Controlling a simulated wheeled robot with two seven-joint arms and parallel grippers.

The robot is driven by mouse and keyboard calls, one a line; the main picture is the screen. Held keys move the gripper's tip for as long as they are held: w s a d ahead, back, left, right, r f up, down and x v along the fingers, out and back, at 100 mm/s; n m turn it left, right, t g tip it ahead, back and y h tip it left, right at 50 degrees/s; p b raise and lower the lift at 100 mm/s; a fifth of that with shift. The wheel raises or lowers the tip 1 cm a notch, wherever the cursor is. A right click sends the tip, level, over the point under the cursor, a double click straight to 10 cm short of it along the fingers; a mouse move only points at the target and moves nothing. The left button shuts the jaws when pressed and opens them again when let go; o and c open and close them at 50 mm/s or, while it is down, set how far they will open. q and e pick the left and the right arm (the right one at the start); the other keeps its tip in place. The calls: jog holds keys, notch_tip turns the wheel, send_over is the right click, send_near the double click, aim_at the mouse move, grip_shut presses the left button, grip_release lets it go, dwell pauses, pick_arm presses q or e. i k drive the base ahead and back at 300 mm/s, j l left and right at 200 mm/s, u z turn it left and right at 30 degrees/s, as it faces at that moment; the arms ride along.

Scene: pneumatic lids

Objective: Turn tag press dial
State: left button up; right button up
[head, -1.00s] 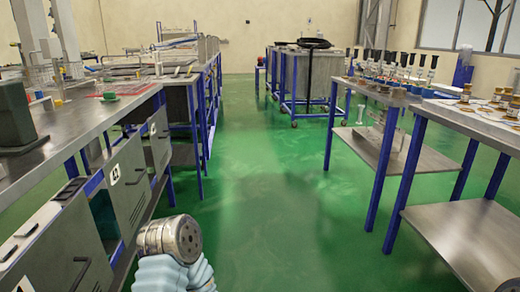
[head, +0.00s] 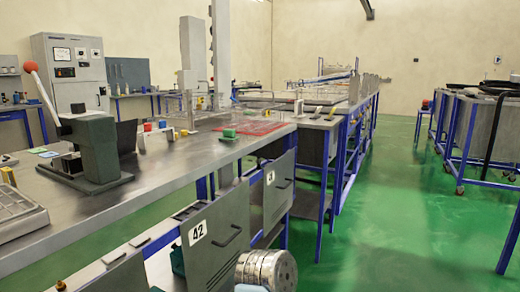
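A dark green press (head: 93,150) with a lever topped by a red ball stands on the left metal workbench (head: 175,165). It looks like the tag press. Its lever slants up to the left. I cannot make out a dial on it. A metal, drum-shaped part of my own arm shows at the bottom edge, in front of the bench's lower front. Neither of my grippers shows in the head view.
A grey tray (head: 15,213) lies at the bench's near left. A panel marked 42 (head: 212,235) hangs below the bench edge. Green floor (head: 375,220) is clear to the right.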

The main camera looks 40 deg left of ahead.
aim_at(79, 108)
jog(key=i+u, duration=0.15)
jog(key=u, duration=0.3)
jog(key=i+u, duration=0.15)
jog(key=u, duration=0.3)
jog(key=i+l+u, duration=0.1)
jog(key=u, duration=0.35)
jog(key=i+l+u, duration=0.1)
jog(key=u, duration=0.35)
jog(key=k+l, duration=0.05)
jog(key=l, duration=0.05)
